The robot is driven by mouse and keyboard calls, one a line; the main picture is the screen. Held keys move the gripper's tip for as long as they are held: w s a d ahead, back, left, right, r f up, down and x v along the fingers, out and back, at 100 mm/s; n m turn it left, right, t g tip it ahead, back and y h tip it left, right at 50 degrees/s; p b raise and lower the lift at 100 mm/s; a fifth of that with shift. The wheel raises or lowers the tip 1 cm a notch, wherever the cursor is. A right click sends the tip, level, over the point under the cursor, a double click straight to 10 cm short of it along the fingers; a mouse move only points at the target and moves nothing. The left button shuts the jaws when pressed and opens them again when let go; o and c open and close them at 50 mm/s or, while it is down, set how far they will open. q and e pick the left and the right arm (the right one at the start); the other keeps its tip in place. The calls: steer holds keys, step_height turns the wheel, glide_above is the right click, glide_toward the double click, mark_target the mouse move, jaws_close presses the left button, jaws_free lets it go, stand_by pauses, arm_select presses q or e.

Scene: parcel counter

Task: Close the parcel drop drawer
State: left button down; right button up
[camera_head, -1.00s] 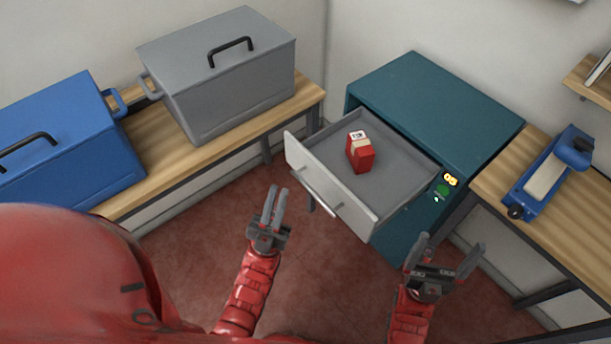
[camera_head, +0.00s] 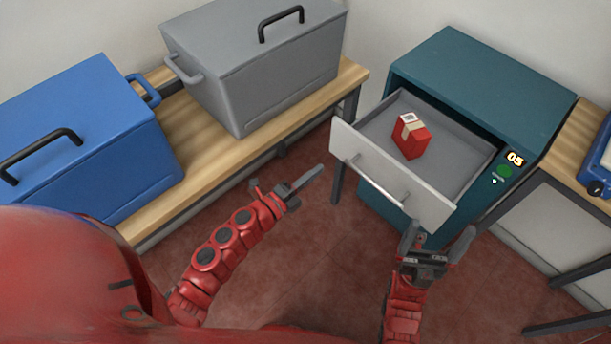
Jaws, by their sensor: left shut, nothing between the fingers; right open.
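The parcel drop drawer (camera_head: 395,185) is pulled out of the teal cabinet (camera_head: 480,85). Its light grey front carries a bar handle (camera_head: 380,184). A red parcel (camera_head: 411,141) with a pale label lies inside the drawer. My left gripper (camera_head: 318,172) is shut and empty, left of the drawer front and apart from it, pointing up and right. My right gripper (camera_head: 440,238) is open and empty, just in front of the drawer's lower right corner; I cannot tell whether it touches the drawer.
A wooden bench (camera_head: 200,140) at the left holds a blue lidded box (camera_head: 80,140) and a grey lidded box (camera_head: 255,65). Another table (camera_head: 570,140) with a blue device (camera_head: 600,165) stands at the right. Red floor in front of the drawer is clear.

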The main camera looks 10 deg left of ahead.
mark_target(346, 148)
arm_select(q)
steer(key=x, duration=0.8)
steer(key=shift+w+d+p, duration=0.2)
steer(key=shift+w+p, duration=0.05)
steer(key=shift+p, duration=0.05)
steer(key=shift+w+d, duration=0.15)
steer(key=shift+w, duration=0.05)
steer(key=shift+w+d, duration=0.3)
steer(key=shift+w, duration=0.05)
steer(key=b+x, duration=0.5)
steer(key=x, duration=0.9)
steer(key=shift+f, duration=0.2)
steer(key=b+x, duration=0.7)
steer(key=x, duration=0.1)
steer(key=shift+w+d, duration=0.25)
steer(key=shift+w, duration=0.05)
steer(key=shift+b+x, duration=0.9)
steer(key=shift+x, duration=0.1)
steer(key=shift+w+r, duration=0.1)
steer(key=shift+r, duration=0.45)
